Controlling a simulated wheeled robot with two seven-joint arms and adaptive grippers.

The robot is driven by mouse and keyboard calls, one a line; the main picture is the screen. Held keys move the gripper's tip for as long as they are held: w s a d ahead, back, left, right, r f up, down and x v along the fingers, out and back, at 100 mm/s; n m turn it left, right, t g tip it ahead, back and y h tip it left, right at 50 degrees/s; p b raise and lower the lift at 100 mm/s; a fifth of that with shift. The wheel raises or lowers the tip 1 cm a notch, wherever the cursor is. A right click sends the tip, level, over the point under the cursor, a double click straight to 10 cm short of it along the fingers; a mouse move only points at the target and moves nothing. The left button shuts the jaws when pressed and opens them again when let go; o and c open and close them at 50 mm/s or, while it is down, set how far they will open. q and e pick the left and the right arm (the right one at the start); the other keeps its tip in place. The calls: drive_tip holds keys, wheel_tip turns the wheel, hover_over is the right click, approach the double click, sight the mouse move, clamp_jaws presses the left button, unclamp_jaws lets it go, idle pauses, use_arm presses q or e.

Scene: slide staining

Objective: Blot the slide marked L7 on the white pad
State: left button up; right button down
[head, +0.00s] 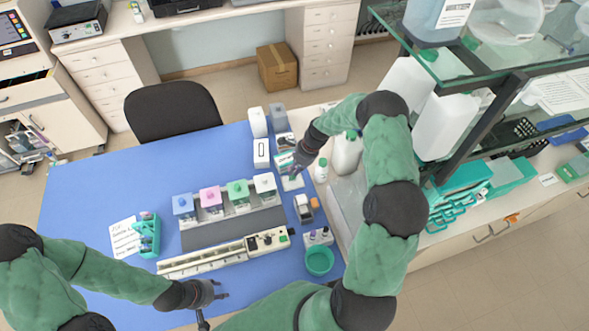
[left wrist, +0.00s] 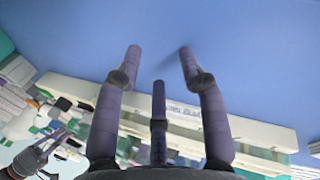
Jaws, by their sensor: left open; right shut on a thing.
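My right gripper (head: 293,174) is low over the white pad (head: 292,184) at the right side of the blue table. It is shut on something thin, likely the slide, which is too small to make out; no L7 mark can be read. Whether it touches the pad I cannot tell. My left gripper (head: 218,292) is open and empty near the front of the table, before the long white rack (head: 205,260).
Blue, pink, green and white-topped jars (head: 211,199) stand in a row behind a grey strip. A teal holder (head: 147,236) is at the left, a teal bowl (head: 319,262) at the front right. White bottles (head: 346,154) stand right of my right gripper. The table's left rear is clear.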

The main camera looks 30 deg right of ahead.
use_arm(q)
drive_tip(key=shift+s+f, duration=0.1)
drive_tip(key=shift+f, duration=0.3)
use_arm(e)
drive_tip(key=shift+f, duration=0.4)
idle(0.9)
drive_tip(key=shift+s+a+f, duration=0.1)
drive_tip(key=shift+s+f, duration=0.1)
idle(1.2)
use_arm(q)
drive_tip(key=shift+r, duration=0.1)
use_arm(e)
drive_tip(key=shift+r, duration=0.1)
use_arm(q)
drive_tip(key=shift+d+r+p, duration=0.1)
drive_tip(key=shift+r+p, duration=0.25)
drive_tip(key=shift+r, duration=0.2)
use_arm(e)
drive_tip(key=shift+w+r, duration=0.2)
drive_tip(key=shift+r, duration=0.55)
use_arm(q)
drive_tip(key=shift+r+p, duration=1.45)
use_arm(e)
drive_tip(key=shift+r, duration=2.35)
